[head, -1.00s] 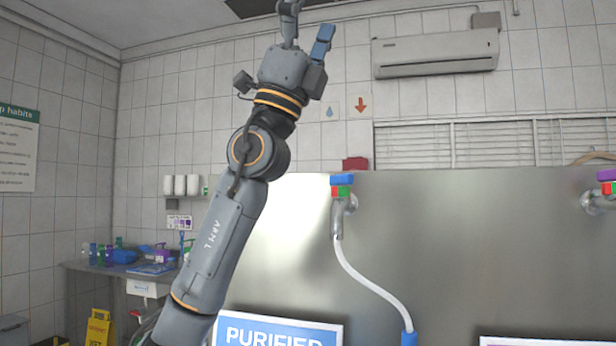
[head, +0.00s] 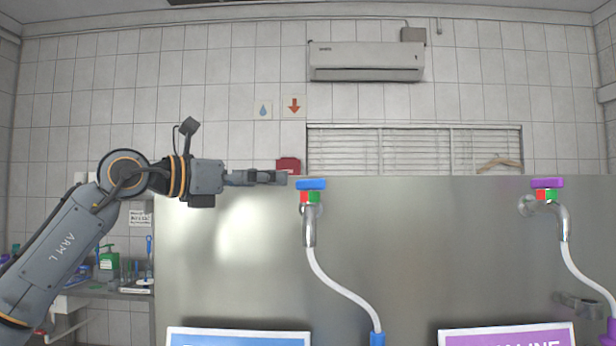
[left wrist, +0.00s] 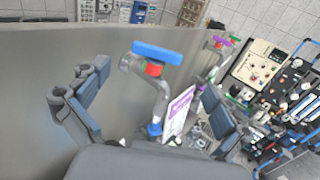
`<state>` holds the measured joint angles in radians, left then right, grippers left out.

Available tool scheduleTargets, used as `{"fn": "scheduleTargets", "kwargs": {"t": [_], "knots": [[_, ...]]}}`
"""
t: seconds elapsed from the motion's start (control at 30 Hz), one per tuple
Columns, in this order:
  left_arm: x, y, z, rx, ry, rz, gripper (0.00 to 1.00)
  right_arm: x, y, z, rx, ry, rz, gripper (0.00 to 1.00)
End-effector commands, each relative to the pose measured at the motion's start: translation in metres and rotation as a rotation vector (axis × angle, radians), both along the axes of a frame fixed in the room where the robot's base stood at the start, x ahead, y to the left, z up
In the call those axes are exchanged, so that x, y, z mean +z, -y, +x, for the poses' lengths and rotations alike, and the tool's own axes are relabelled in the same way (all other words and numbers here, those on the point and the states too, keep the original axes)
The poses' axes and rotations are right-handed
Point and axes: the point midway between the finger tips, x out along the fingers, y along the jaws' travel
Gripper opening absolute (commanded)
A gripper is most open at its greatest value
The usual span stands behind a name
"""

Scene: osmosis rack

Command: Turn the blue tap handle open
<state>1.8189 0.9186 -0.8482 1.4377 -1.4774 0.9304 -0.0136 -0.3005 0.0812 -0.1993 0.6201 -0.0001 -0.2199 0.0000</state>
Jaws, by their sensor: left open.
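The blue tap handle (head: 311,184) sits crosswise on top of a metal tap on the steel panel, with a red and green collar (head: 310,197) below it. A white hose runs down from the spout. My left gripper (head: 280,178) is level with the handle, just to its left in the head view, pointing at it. In the left wrist view the blue handle (left wrist: 158,53) lies ahead, between the two spread fingers and beyond them. The left gripper is open and empty. My right gripper is not in view.
A second tap with a purple handle (head: 547,183) is at the right of the steel panel (head: 430,250). A blue-bordered sign (head: 238,337) and a purple sign (head: 508,338) stand below. A red box (head: 288,165) shows above the panel edge behind the gripper.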

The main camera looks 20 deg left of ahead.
Motion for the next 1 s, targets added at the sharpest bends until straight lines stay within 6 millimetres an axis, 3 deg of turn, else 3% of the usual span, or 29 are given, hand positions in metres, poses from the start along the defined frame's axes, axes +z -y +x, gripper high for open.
{"fn": "scheduleTargets", "kwargs": {"t": [0.2, 0.43, 0.9, 0.93, 1.0], "knots": [[0.005, 0.03, 0.04, -0.002, -0.002, -0.001, 1.0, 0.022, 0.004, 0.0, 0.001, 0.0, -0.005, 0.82], [0.004, 0.052, 0.071, -0.001, 0.0, -0.002, 1.0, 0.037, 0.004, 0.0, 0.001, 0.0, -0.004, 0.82], [0.001, 0.061, 0.083, 0.0, 0.002, -0.003, 1.0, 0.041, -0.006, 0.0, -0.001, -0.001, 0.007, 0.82], [0.001, 0.061, 0.083, 0.0, 0.002, -0.003, 0.98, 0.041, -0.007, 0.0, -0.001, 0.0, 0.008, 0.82], [0.001, 0.061, 0.083, 0.0, 0.002, -0.003, 0.84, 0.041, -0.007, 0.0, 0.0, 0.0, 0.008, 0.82]]}}
